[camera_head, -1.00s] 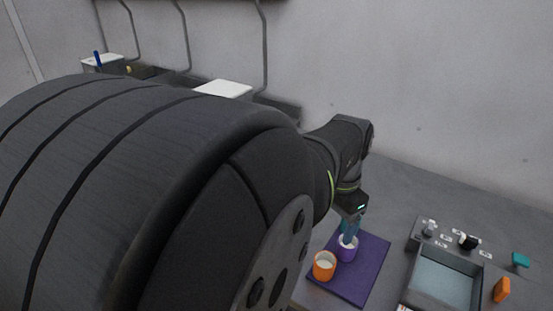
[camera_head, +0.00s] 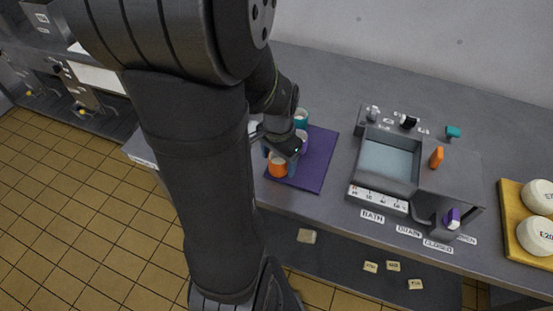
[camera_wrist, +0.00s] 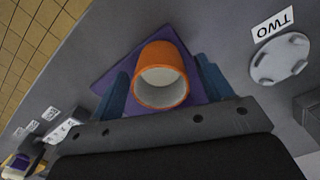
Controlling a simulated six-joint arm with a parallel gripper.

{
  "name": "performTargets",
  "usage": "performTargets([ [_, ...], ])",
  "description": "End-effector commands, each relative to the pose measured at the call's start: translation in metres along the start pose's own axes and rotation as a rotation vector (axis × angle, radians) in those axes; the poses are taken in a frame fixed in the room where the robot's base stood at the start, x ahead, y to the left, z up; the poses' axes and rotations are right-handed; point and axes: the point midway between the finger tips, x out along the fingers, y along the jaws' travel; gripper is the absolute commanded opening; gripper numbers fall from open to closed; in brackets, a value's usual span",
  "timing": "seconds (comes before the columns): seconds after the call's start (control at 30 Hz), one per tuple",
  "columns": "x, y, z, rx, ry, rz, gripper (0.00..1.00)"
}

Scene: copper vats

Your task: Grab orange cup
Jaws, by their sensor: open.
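The orange cup (camera_head: 277,170) stands on the purple mat (camera_head: 317,171), near its front left corner. In the wrist view the orange cup (camera_wrist: 163,76) has its open mouth towards the camera and a pale inside. My gripper (camera_head: 279,160) is at the cup, with its blue fingers apart. In the wrist view my gripper (camera_wrist: 162,85) has one finger on each side of the cup, with a gap at each side. The gripper's body and fingers hide part of the cup in the head view.
A grey bath unit (camera_head: 390,158) is to the right. The wrist view shows a round grey disc (camera_wrist: 281,60) by a label reading TWO.

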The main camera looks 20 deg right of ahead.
Motion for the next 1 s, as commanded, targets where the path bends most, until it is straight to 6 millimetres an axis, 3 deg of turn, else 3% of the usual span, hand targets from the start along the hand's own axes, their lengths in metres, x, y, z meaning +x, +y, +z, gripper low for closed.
performTargets([
  [0.13, 0.013, 0.0, -0.001, 0.0, 0.0, 0.0, 0.72],
  [0.4, 0.016, 0.0, -0.001, 0.0, 0.002, -0.001, 0.72],
  [0.43, 0.016, 0.0, -0.001, 0.0, 0.002, -0.001, 0.7],
  [0.67, 0.016, 0.0, -0.001, 0.0, 0.002, -0.001, 0.25],
  [1.0, 0.014, 0.0, -0.001, 0.0, 0.002, -0.001, 0.22],
])
